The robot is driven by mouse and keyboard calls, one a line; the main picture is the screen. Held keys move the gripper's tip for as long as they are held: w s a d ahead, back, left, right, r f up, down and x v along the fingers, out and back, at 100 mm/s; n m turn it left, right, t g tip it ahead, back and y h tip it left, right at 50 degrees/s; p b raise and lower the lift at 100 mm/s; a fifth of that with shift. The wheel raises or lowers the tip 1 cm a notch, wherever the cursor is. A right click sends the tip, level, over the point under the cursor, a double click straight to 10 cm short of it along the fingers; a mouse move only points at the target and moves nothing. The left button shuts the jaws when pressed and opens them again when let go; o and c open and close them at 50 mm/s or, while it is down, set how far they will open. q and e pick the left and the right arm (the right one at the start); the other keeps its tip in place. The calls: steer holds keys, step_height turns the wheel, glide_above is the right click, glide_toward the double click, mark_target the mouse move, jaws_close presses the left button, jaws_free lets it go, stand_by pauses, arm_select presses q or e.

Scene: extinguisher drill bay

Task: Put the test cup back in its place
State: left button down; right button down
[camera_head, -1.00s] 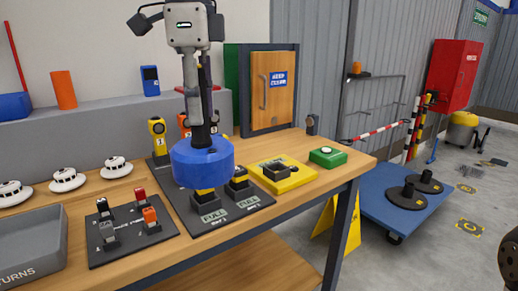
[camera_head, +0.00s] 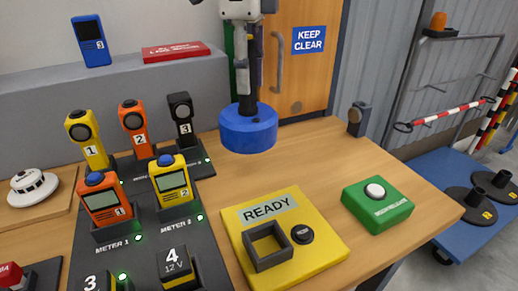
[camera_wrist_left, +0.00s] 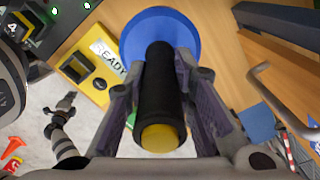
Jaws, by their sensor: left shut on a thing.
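The test cup (camera_head: 249,133) is a round blue cup on a black handle. In the head view it is upright, cup end down, over bare wood near the bench's back edge, in front of the orange door. I cannot tell if it touches the wood. My left gripper (camera_head: 242,77) is shut on its handle from above. In the left wrist view the black handle (camera_wrist_left: 161,90), with a yellow end, is between the fingers, and the blue cup (camera_wrist_left: 190,35) shows beyond. A grey jointed part, apparently my right gripper (camera_wrist_left: 58,122), shows there; its fingers are unclear.
Meters in docks (camera_head: 85,252) and several numbered testers stand left of the cup. A yellow READY block (camera_head: 325,254) with a square socket and a green button box (camera_head: 376,207) are nearer and right. A dark knob-like object (camera_head: 358,120) stands behind. Wood between them is clear.

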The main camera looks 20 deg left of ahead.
mark_target(245, 114)
arm_select(q)
steer(key=f, duration=0.8)
steer(key=shift+s+f, duration=0.3)
steer(key=shift+s, duration=0.1)
steer(key=shift+f, duration=0.1)
steer(key=c, duration=1.4)
jaws_free()
steer(key=shift+o, duration=0.2)
step_height(245, 114, up, 12)
